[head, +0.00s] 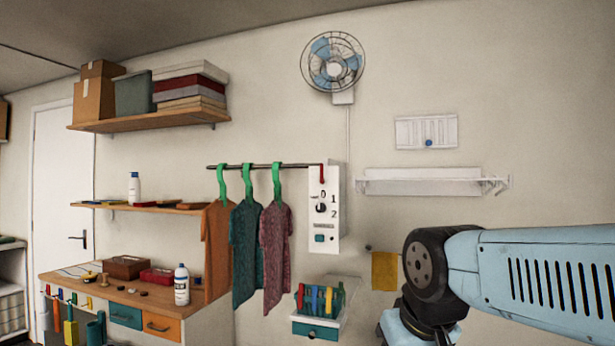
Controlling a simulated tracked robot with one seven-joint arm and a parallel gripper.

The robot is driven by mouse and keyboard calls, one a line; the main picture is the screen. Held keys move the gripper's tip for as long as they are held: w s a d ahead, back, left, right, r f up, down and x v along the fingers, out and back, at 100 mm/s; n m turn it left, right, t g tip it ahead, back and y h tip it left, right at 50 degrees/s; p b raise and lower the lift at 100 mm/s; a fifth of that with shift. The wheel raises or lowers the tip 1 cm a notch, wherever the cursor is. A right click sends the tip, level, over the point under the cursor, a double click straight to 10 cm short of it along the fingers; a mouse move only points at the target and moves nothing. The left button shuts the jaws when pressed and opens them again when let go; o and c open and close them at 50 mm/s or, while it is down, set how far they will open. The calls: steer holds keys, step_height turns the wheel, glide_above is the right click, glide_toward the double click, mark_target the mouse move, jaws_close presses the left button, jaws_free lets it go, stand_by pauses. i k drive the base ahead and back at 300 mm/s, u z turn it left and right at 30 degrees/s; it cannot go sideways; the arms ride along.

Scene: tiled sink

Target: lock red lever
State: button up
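A small red lever (322,174) is at the top of a white wall-mounted control box (328,228). The lever appears to hang downward near the end of the dark clothes rail, but it is too small to tell whether it is locked. Below it the box has a dark knob with the marks 0, 1 and 2, and a teal button. Links of my blue and black arm fill the lower right, apart from the box. My gripper is not in view.
Orange, teal and maroon shirts (245,252) hang on green hangers from the rail (258,165), just left of the box. A small shelf unit with a teal drawer (315,331) is below. A fan (333,62) is above. A white shelf (420,186) is to the right.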

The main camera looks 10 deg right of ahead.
mark_target(322, 181)
steer(key=u, duration=0.05)
steer(key=i, duration=0.85)
steer(key=z, duration=0.1)
steer(key=k, duration=1.3)
steer(key=u, duration=0.3)
steer(key=i, duration=0.6)
steer(key=u, duration=0.55)
steer(key=i, duration=1.05)
steer(key=z, duration=0.7)
